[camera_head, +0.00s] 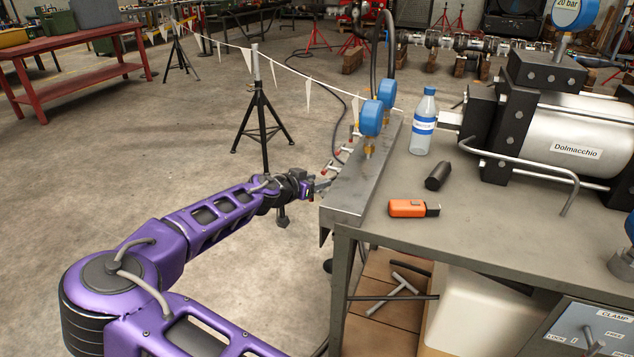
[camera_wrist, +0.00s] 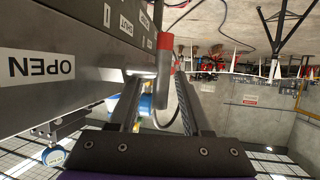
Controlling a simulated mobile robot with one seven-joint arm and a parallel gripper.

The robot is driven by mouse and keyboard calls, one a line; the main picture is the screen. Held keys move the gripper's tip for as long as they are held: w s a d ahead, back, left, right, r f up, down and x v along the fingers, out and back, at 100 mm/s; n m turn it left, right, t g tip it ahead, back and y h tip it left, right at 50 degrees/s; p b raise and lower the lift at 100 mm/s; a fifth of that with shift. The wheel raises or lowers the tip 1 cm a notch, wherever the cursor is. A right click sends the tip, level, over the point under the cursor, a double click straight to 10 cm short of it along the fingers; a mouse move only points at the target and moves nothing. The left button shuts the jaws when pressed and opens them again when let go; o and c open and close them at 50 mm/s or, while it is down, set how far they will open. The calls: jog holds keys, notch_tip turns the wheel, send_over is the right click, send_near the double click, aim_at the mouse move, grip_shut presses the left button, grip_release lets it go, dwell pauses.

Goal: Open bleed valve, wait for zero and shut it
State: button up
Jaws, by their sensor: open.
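A grey steel manifold (camera_head: 362,178) runs along the left edge of the bench and carries red-tipped valve levers (camera_head: 338,166) on its left side. Two blue gauges (camera_head: 371,118) stand on it; their dials face away in the head view. My gripper (camera_head: 320,184) is beside the manifold's near end. In the wrist view, which is upside down, my gripper (camera_wrist: 162,78) is open, with a red-tipped lever (camera_wrist: 164,62) between its fingers. I cannot tell whether they touch it. An OPEN label (camera_wrist: 42,66) is on the manifold face. Which lever is the bleed valve is unclear.
On the bench (camera_head: 470,220) are a water bottle (camera_head: 424,125), a black cylinder (camera_head: 438,176), an orange tool (camera_head: 407,208) and the Dolmacchio pump (camera_head: 580,135). A black stand (camera_head: 262,125) holds a pennant line left of the manifold. Floor around my arm is clear.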

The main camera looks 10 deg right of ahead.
jog(key=shift+w+d, duration=0.1)
jog(key=shift+d, duration=0.05)
grip_shut()
jog(key=shift+g+y+p, duration=0.3)
jog(key=shift+p, duration=0.25)
jog(key=shift+f+n+g+y+p, duration=0.2)
jog(key=shift+f+g+y+p, duration=0.3)
jog(key=shift+g+y+p, duration=0.8)
jog(key=shift+f+n+g+y+p, duration=0.2)
jog(key=shift+f+g+y+p, duration=0.55)
jog(key=shift+g+p, duration=0.85)
jog(key=shift+f+n+g+y+p, duration=0.2)
jog(key=shift+f+g+y+p, duration=0.1)
jog(key=shift+g+y+p, duration=1.15)
jog(key=shift+f+g+b, duration=0.1)
jog(key=shift+g+b, duration=0.2)
jog(key=shift+g, duration=0.05)
